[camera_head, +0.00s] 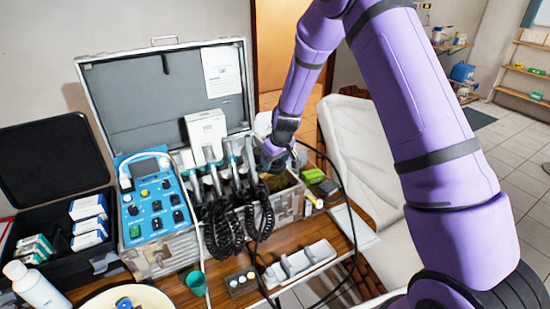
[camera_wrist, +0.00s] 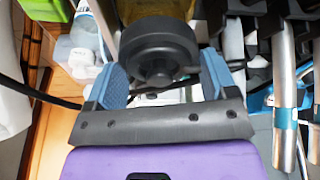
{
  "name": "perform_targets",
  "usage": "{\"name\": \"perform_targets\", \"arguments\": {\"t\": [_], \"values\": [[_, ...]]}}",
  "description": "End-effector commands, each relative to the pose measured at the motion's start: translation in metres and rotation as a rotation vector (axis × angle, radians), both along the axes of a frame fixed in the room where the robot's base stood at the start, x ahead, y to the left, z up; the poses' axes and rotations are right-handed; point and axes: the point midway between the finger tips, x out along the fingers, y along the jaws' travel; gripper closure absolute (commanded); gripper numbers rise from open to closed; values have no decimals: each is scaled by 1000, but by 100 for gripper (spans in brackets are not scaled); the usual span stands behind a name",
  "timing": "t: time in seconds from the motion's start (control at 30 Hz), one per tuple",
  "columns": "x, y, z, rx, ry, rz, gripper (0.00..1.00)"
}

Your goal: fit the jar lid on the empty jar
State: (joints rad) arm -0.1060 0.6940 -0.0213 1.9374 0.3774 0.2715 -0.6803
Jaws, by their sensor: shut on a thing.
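My gripper (camera_head: 272,154) is over the right end of the metal case, reaching down near its open compartment. In the wrist view its two blue-grey fingers (camera_wrist: 164,76) are on either side of a dark round stepped piece that looks like the jar lid (camera_wrist: 158,48), and they are shut on it. In the head view the gripper hides this piece. A clear bluish container with a white cap (camera_wrist: 84,58) shows at the upper left of the wrist view. I cannot pick out the empty jar with certainty in either view.
Metal handpieces with black coiled cords (camera_head: 235,215) stand close left of the gripper. The open metal case (camera_head: 160,250) has a blue control panel (camera_head: 155,205). A white tray (camera_head: 300,262), a green cup (camera_head: 196,282) and a black case (camera_head: 55,165) are on the wooden table.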

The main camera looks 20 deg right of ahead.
Motion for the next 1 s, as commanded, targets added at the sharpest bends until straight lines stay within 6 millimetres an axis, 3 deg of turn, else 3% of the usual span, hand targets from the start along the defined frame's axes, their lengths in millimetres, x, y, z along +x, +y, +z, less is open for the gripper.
{"name": "perform_targets", "arguments": {"t": [1.0], "values": [[0, 0, -17, 1, -1, -1, 45]]}}
